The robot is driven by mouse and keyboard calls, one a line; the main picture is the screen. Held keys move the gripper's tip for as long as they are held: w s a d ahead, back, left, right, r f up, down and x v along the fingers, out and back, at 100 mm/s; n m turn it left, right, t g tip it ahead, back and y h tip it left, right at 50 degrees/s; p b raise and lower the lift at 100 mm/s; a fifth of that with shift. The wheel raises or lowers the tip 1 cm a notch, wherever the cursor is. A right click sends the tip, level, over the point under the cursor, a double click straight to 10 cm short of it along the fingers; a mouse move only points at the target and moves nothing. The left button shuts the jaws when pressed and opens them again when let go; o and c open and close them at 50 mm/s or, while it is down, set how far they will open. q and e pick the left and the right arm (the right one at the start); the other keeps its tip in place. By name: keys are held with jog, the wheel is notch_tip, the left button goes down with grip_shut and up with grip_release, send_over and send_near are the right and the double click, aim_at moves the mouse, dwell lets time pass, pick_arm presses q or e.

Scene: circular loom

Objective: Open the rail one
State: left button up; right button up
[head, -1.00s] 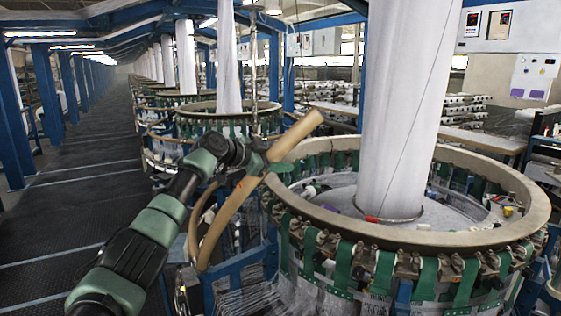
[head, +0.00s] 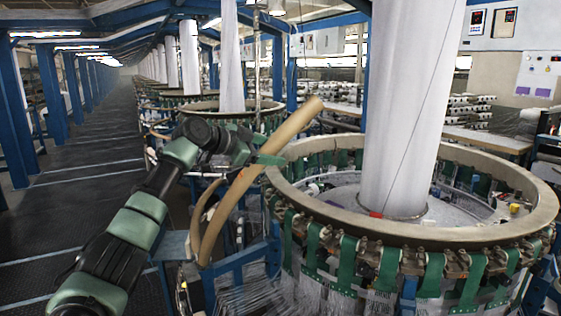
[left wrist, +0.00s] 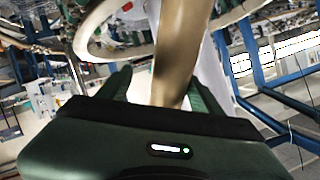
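The rail (head: 232,207) is a tan curved bar, tilted in the head view, with its upper end high and near the big loom's ring and its lower end down at the left. It stands apart from the round tan ring (head: 420,234) of the near loom. My left gripper (head: 256,158) is closed around the rail's upper half. In the left wrist view, the rail (left wrist: 182,45) passes between the two green fingers (left wrist: 160,92), which lie along both its sides. How the rail's lower end is attached is unclear. My right gripper is out of view.
The near loom has green straps around it and a tall white fabric column (head: 405,110) in its middle. A second curved tan piece (head: 203,205) is beside the rail. More looms stand behind. A dark floor aisle (head: 90,195) is open at the left.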

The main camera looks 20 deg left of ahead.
pick_arm(q)
jog(key=shift+b+v, duration=0.35)
jog(key=shift+v, duration=0.8)
jog(key=shift+s+a+r, duration=0.1)
jog(key=shift+s+a, duration=0.05)
jog(key=shift+s, duration=0.05)
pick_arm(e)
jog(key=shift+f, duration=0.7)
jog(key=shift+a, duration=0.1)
pick_arm(q)
jog(key=shift+v, duration=0.75)
jog(key=b+v, duration=0.2)
jog(key=v, duration=0.5)
jog(key=shift+s+a, duration=0.2)
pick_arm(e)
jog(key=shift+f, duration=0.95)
pick_arm(q)
jog(key=shift+r, duration=0.1)
jog(key=shift+p, duration=0.3)
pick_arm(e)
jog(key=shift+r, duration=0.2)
